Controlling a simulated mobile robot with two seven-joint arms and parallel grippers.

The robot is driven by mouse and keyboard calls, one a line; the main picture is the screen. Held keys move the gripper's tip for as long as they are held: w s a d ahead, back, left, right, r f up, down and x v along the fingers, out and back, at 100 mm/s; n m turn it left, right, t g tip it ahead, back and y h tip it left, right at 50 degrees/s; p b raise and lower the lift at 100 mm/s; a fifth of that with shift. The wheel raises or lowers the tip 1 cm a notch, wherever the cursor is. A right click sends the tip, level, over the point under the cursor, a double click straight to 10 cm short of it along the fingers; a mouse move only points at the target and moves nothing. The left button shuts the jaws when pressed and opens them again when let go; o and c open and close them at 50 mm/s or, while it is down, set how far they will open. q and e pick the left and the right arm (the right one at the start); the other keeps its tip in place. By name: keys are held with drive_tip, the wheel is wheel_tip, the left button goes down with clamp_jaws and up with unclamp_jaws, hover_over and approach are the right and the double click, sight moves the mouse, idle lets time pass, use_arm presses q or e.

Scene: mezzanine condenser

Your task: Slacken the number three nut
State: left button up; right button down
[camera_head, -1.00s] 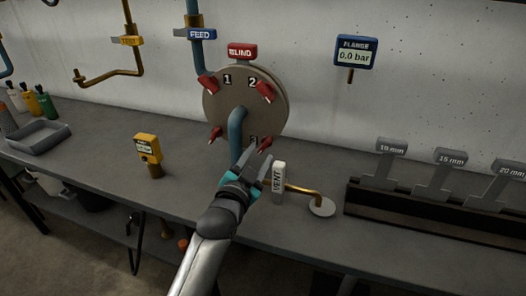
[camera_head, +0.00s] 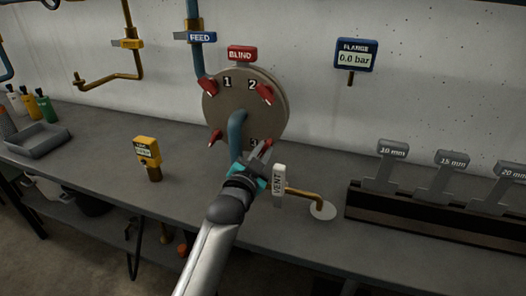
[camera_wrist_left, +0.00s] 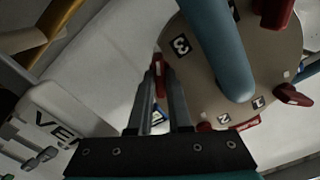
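The round grey flange plate (camera_head: 222,112) stands upright at the bench with red nuts around its rim and numbers beside them. The number three nut (camera_head: 267,147) is red, at the plate's lower right, partly hidden by my left gripper (camera_head: 261,152). In the left wrist view the "3" label (camera_wrist_left: 181,45) shows right of the fingertips. There the red nut (camera_wrist_left: 159,75) shows between the tips of my left gripper (camera_wrist_left: 163,72). The fingers stand apart, and whether they touch the nut is unclear. My right gripper is in neither view.
The white VENT handle (camera_head: 279,180) stands close right of my left gripper. A blue pipe (camera_head: 236,132) runs down in front of the plate. The flange gauge (camera_head: 355,55) reads 0.0 bar. A rack (camera_head: 410,212) with labelled wrenches stands at right. A yellow device (camera_head: 147,152) stands left.

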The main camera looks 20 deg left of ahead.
use_arm(q)
clamp_jaws()
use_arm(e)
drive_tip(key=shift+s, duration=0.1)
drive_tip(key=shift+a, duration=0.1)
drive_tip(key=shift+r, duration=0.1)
